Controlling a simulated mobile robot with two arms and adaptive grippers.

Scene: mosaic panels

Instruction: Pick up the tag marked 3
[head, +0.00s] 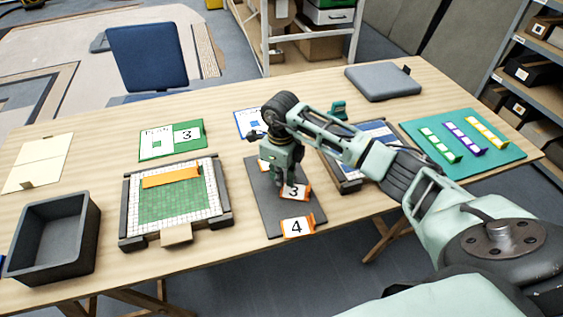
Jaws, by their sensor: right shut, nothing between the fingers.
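The tag marked 3 (296,192) is white and orange and stands on a dark grey mat (258,207) in the middle of the table. My right gripper (284,184) points down at the tag's left and far side, very close to it. Its fingers are shut and hold nothing. I cannot tell whether they touch the tag. A similar tag marked 4 (297,228) stands nearer, at the mat's front end. The far part of the mat is partly hidden by my gripper. My left gripper is not in view.
A mosaic panel with green and white tiles (180,205) and an empty dark bin (50,240) lie left. A second panel (350,187) sits partly hidden under my right arm. A teal mat (490,158) with coloured strips lies right. Plan cards (172,139) stand behind.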

